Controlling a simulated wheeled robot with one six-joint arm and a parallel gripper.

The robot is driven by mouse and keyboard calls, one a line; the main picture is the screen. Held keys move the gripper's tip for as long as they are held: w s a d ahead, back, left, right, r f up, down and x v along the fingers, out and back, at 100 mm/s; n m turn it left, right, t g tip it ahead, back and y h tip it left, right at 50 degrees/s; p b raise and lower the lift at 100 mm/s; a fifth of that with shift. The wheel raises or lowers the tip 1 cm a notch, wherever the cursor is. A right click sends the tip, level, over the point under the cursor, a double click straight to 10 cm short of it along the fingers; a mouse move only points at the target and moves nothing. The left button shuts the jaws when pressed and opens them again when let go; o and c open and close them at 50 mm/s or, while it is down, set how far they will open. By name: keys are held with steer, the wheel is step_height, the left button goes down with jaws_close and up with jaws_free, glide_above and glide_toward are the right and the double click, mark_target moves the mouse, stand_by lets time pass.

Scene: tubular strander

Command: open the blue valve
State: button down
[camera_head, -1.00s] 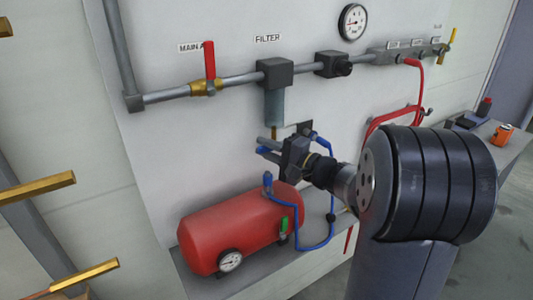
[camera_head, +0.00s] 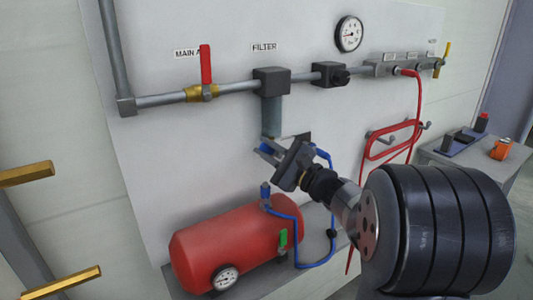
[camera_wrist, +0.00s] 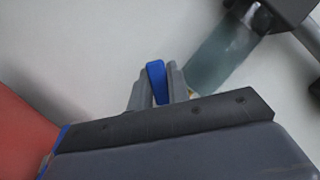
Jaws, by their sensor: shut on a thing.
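The blue valve shows only as a short blue handle (camera_head: 266,147) just below the clear filter bowl (camera_head: 271,118). In the wrist view the same blue handle (camera_wrist: 156,78) stands between the two grey fingers. My gripper (camera_head: 268,152) is shut on this handle, with one finger on each side. The handle's lower part and the valve body are hidden behind the fingers and the gripper housing. The filter bowl (camera_wrist: 222,55) is close to the right of the fingertips in the wrist view.
A red tank (camera_head: 225,240) with a blue hose (camera_head: 300,240) and a green handle (camera_head: 283,240) lies below my gripper. A red lever (camera_head: 206,64) sits on the pipe at upper left. A red hose (camera_head: 418,110) hangs at right, near a bench (camera_head: 470,160).

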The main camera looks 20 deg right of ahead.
stand_by(0.3)
steer(key=c, duration=1.3)
jaws_free()
steer(key=shift+c, duration=0.2)
steer(key=shift+r, duration=0.1)
